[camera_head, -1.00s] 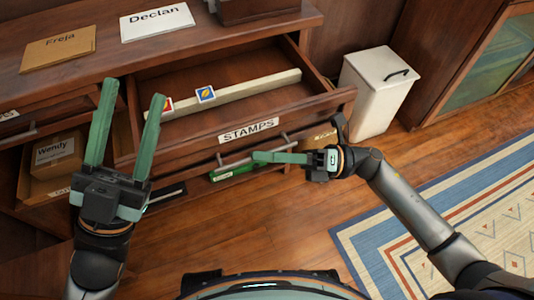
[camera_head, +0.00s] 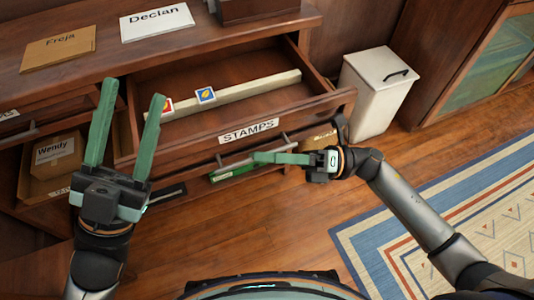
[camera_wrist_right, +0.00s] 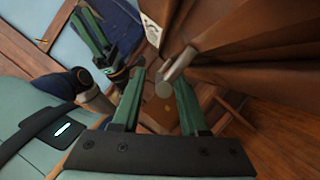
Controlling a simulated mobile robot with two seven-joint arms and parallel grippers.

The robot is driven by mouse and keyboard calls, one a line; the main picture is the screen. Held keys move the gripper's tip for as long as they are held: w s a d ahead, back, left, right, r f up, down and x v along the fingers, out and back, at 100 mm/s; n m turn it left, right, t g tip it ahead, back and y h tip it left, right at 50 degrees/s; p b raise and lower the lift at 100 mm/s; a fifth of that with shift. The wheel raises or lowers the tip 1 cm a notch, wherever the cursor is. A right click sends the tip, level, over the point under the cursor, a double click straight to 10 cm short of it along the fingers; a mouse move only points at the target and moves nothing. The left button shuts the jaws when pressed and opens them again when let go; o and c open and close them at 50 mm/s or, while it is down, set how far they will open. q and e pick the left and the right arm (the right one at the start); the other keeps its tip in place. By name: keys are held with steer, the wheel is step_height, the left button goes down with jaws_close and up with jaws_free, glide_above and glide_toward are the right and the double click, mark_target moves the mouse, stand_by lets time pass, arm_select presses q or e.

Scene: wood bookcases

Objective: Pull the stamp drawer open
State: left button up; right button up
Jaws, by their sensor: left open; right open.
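The stamp drawer (camera_head: 210,142), with a white STAMPS label on its front, stands pulled out of the wooden cabinet. Its inside shows a pale divider strip (camera_head: 245,90) and two small stamps (camera_head: 205,95) at the left. Its bar handle (camera_head: 240,160) runs below the label. My right gripper (camera_head: 275,157) is open at the right part of the handle; in the right wrist view the handle bar (camera_wrist_right: 178,65) shows near the fingertips, and contact cannot be told. My left gripper (camera_head: 132,97) is open and empty, in front of the drawer's left end.
Envelopes marked Freja (camera_head: 58,49) and Declan (camera_head: 157,21) lie on the cabinet top. A Wendy parcel (camera_head: 53,152) sits in a lower left compartment. A white bin (camera_head: 375,90) stands right of the drawer. A patterned rug (camera_head: 450,220) covers the floor at right.

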steer(key=v, duration=1.2)
steer(key=shift+d, duration=0.3)
steer(key=shift+s+f, duration=0.1)
